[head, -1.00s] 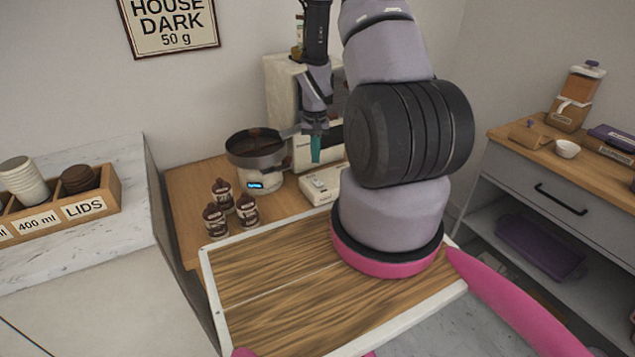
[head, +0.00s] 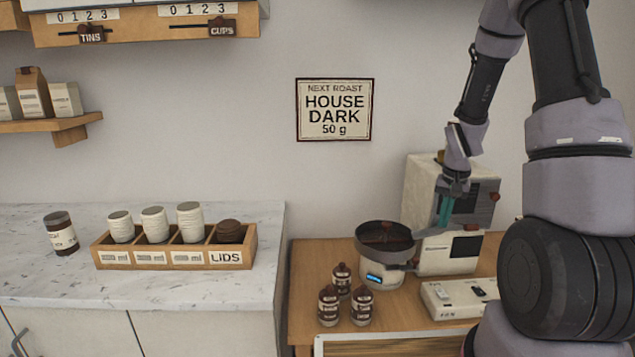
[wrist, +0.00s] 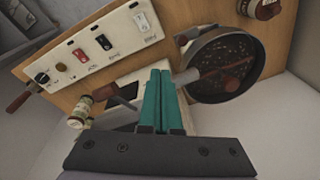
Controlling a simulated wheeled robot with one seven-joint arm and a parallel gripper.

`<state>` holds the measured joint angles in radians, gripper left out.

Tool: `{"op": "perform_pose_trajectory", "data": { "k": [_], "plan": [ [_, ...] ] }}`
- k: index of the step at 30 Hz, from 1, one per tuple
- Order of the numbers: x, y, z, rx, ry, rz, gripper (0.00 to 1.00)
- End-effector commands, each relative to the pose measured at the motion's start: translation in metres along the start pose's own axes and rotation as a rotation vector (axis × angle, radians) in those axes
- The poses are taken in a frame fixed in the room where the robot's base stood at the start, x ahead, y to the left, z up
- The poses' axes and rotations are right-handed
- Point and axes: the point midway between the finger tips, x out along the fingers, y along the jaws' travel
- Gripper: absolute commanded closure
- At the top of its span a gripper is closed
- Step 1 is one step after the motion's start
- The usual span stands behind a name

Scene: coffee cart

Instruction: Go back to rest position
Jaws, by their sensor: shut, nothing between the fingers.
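My gripper (head: 444,212) hangs fingers-down in front of the white machine (head: 423,238), just right of and above the dark pan (head: 384,235). In the wrist view the two teal fingers (wrist: 160,100) are together with nothing between them. The pan also shows in the wrist view (wrist: 256,62), with dark bits and a reddish-brown paddle inside it. The pan rests on a white base with a lit blue display (head: 375,279). The fingertips look apart from the pan. My arm rises at the right of the head view.
A white switch panel (head: 458,300) lies right of the pan; its switches show in the wrist view (wrist: 92,50). Several small brown bottles (head: 345,300) stand left on the wooden table (head: 300,297). A wooden cup-and-lid box (head: 175,258) sits on the marble counter. The air above the counter is clear.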

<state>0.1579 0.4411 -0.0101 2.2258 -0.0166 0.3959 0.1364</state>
Motion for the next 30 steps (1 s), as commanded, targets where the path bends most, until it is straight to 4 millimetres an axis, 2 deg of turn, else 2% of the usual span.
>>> {"op": "perform_pose_trajectory", "data": {
  "k": [1, 6, 11, 15, 21, 24, 30],
  "plan": [
    [-0.028, -0.007, 0.0, -0.004, 0.03, -0.017, 1.0],
    [-0.108, -0.021, 0.017, -0.015, 0.1, -0.069, 1.0],
    [-0.177, -0.03, 0.043, -0.029, 0.165, -0.124, 1.0],
    [-0.229, -0.033, 0.075, -0.043, 0.218, -0.177, 1.0],
    [-0.289, -0.031, 0.129, -0.069, 0.292, -0.258, 1.0],
    [-0.31, -0.028, 0.156, -0.083, 0.322, -0.296, 1.0],
    [-0.331, -0.022, 0.19, -0.102, 0.359, -0.346, 1.0]
  ]
}}
